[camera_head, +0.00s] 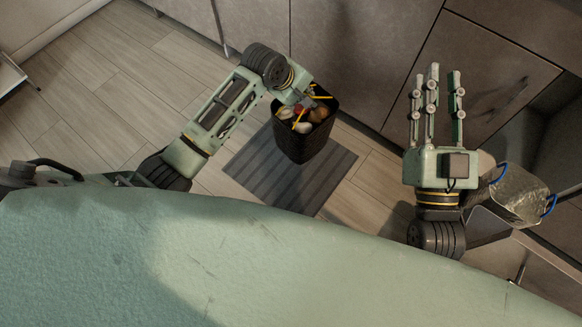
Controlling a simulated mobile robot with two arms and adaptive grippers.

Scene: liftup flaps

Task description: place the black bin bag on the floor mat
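The black bin bag (302,145) is a dark, open-topped container filled with mixed rubbish. It appears upright in front of the middle of the grey striped floor mat (248,165); I cannot tell whether its base touches the mat. My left gripper (304,103) is at the bag's upper rim and appears shut on it, with its fingertips partly hidden among the rubbish. My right gripper (436,80) is at the right, empty, its fingers stretched out straight and apart, away from the bag and mat.
Grey cabinet fronts (345,45) run along the back, close behind the mat. An open cabinet space (555,130) is at the right. The wood-plank floor (110,85) is clear at the left. A white-legged item (10,75) stands at the far left edge.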

